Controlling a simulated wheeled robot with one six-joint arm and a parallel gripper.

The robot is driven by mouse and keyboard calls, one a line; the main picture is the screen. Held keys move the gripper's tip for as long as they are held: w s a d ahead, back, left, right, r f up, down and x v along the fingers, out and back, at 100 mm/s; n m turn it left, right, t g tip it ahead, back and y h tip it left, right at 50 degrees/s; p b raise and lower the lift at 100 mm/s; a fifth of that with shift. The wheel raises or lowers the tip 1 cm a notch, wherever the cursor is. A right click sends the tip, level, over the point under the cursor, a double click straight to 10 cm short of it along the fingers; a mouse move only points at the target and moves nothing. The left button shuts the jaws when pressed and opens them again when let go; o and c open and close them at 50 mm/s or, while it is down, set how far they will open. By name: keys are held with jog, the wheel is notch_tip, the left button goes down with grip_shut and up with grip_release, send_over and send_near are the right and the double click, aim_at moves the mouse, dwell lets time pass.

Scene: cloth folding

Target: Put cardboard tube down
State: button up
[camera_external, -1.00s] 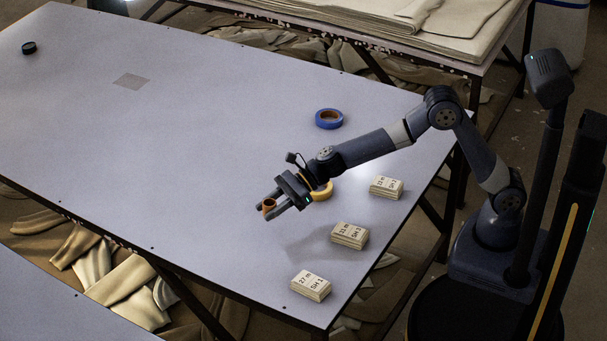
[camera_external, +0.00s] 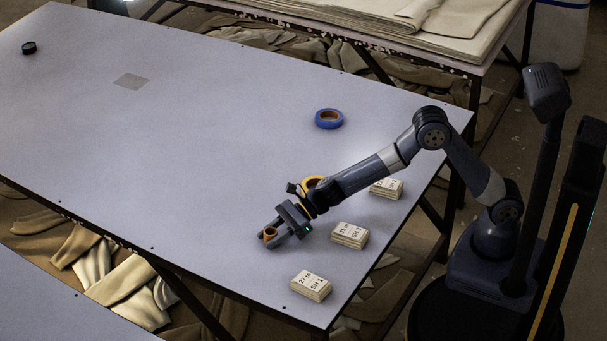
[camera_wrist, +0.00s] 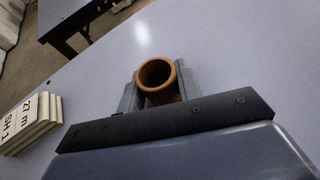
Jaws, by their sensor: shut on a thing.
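The cardboard tube (camera_external: 270,233) is a short orange-brown ring-shaped piece held between the fingers of my gripper (camera_external: 271,236). In the wrist view the tube (camera_wrist: 157,77) shows its open round end, with a grey finger on each side. My gripper is shut on it, over the near part of the grey table (camera_external: 180,150). The tube looks upright. I cannot tell whether its lower end touches the table.
Stacks of labelled cards lie near the right edge: a near one (camera_external: 311,286), a middle one (camera_external: 350,235) and a far one (camera_external: 388,188) partly behind my arm.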

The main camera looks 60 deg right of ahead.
jog(key=shift+f, duration=0.2)
jog(key=o, duration=0.9)
jog(key=shift+r, duration=0.15)
jog(key=shift+r, duration=0.2)
jog(key=v, duration=1.2)
jog(key=shift+d+f+p, duration=0.1)
jog(key=shift+f+p, duration=0.05)
jog(key=shift+p, duration=0.15)
